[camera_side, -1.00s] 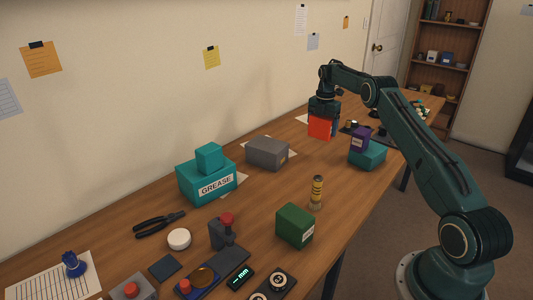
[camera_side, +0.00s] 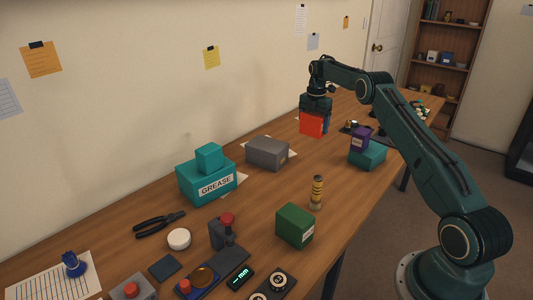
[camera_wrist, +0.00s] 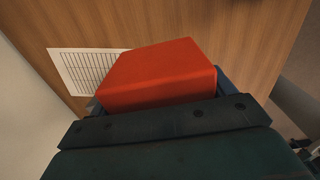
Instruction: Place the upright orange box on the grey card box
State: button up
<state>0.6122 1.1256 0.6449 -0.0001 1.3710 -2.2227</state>
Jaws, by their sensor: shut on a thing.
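The orange box (camera_side: 311,123) looks red-orange and hangs upright below my gripper (camera_side: 315,112), which is shut on it. In the wrist view the orange box (camera_wrist: 160,72) fills the middle, in front of my gripper (camera_wrist: 165,115); the fingertips are hidden behind it. In the side view I cannot tell for sure whether it is clear of the table. The grey card box (camera_side: 267,152) sits on a white sheet, nearer the camera and to the left of my gripper. Its top is bare.
A teal GREASE box (camera_side: 205,183) with a smaller teal box (camera_side: 209,158) on top stands left of the grey box. A purple box (camera_side: 359,139) rests on a teal box (camera_side: 367,156) at right. A green box (camera_side: 295,226) and a yellow-banded cylinder (camera_side: 317,192) stand nearer.

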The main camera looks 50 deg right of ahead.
send_near(274, 152)
jog(key=shift+s+f, duration=0.1)
jog(key=shift+f, duration=2.45)
jog(key=shift+f, duration=0.1)
jog(key=o, duration=1)
jog(key=shift+f, duration=0.1)
jog(key=shift+r, duration=6.2)
